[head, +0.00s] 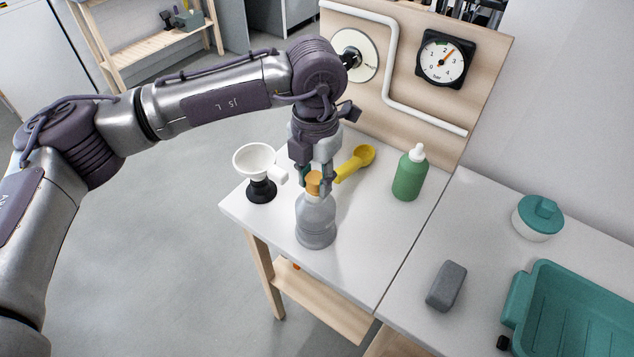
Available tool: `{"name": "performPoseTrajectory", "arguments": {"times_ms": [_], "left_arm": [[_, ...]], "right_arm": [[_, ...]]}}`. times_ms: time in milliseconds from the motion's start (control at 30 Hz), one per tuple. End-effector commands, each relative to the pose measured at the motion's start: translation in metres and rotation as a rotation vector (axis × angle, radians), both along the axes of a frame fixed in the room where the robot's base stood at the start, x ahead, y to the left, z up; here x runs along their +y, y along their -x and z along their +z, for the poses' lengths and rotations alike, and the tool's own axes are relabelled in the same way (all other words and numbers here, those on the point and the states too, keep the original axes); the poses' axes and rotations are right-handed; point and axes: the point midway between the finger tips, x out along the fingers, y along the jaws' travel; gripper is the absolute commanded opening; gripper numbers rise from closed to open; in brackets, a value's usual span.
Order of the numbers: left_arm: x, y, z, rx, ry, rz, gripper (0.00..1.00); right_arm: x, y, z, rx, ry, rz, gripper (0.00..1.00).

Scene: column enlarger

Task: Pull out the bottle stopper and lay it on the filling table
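A clear grey bottle (316,222) stands upright on the white filling table (350,270), near its front edge. An orange stopper (314,182) is at the top of its neck; I see no clear gap between stopper and neck. My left gripper (314,184) reaches down from above, with one finger on each side of the stopper. The fingers look closed onto it, and they hide part of its sides. My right gripper is not in view.
A white funnel on a black stand (262,188) is left of the bottle. A yellow scoop (356,163) lies behind, and a green bottle (409,175) stands to the right. A back panel carries a gauge (445,58) and a white pipe. The table's right front is clear.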

Motion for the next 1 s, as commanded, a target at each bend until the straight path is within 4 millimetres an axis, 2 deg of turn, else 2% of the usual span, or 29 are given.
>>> {"name": "performPoseTrajectory", "arguments": {"times_ms": [33, 100, 200, 233, 400, 1000], "left_arm": [[-0.0001, 0.0001, -0.0002, 0.0, 0.0, 0.0, 0.09], [0.0, 0.0001, -0.0003, 0.0, 0.0, 0.0, 0.0], [0.0001, 0.0001, -0.0004, 0.0, 0.0, 0.0, 0.0], [0.0001, 0.0001, -0.0003, 0.0, 0.0, 0.0, 0.27], [0.0001, 0.0001, -0.0005, 0.001, -0.001, 0.0, 0.0], [0.0001, -0.0001, 0.0056, 0.0, 0.0, 0.0, 0.0]], "right_arm": [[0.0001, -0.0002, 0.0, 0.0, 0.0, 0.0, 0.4], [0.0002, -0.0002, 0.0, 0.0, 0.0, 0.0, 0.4], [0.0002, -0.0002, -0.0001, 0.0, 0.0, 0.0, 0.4], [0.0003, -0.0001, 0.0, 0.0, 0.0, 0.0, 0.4], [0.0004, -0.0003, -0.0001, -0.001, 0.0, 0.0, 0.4], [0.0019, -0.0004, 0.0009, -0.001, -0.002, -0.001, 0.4]]}}
